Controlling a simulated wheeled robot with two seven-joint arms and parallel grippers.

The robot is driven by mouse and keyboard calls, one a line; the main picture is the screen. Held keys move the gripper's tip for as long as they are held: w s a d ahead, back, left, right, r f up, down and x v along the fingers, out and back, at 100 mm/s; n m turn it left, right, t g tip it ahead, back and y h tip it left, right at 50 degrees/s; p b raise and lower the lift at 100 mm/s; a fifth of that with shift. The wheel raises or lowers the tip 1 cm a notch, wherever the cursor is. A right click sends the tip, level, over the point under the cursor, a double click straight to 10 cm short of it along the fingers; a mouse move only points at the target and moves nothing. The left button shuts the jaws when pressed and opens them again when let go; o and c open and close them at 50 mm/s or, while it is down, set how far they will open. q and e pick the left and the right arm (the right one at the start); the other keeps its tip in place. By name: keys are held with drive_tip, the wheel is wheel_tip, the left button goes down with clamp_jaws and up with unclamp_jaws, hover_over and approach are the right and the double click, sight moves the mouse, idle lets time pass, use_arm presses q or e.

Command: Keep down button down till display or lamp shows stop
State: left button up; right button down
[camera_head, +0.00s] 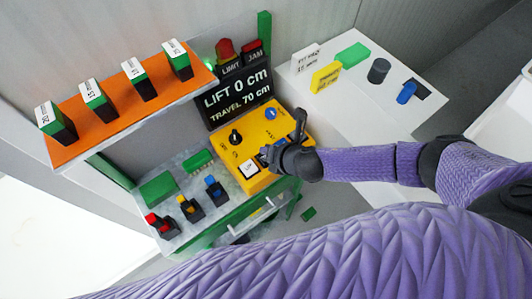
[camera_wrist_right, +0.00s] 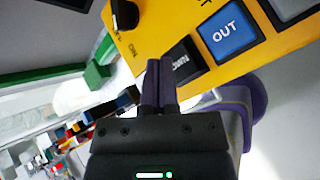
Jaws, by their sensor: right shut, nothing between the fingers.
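The yellow control box (camera_head: 255,135) stands on the bench in the head view. Its black down button (camera_wrist_right: 181,62) shows in the right wrist view beside the blue OUT button (camera_wrist_right: 226,33). My right gripper (camera_wrist_right: 160,68) is shut and empty, its fingertips at the down button's left edge; I cannot tell whether they press it. In the head view the right gripper (camera_head: 268,155) covers part of the box. The black display (camera_head: 238,97) reads LIFT 0 cm, TRAVEL 70 cm. Red lamps marked LIMIT (camera_head: 225,51) and JAM (camera_head: 252,47) stand above it. My left gripper is not in view.
A black knob (camera_wrist_right: 125,14) sits on the box. An orange shelf (camera_head: 125,106) with several green-black blocks is at the left. Red, yellow and blue-topped parts stand on the lower bench. A white table (camera_head: 350,100) holds loose parts at the right.

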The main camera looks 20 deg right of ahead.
idle(0.6)
drive_tip(key=shift+f, duration=0.45)
drive_tip(key=shift+f+b, duration=0.5)
drive_tip(key=shift+b, duration=0.1)
idle(0.3)
drive_tip(key=shift+r, duration=0.1)
idle(2.8)
drive_tip(key=shift+r+p, duration=0.85)
drive_tip(key=shift+p, duration=0.25)
wheel_tip(320, 180, up, 5)
drive_tip(key=p, duration=0.5)
drive_tip(key=shift+r+p, duration=0.1)
drive_tip(key=shift+p, duration=0.2)
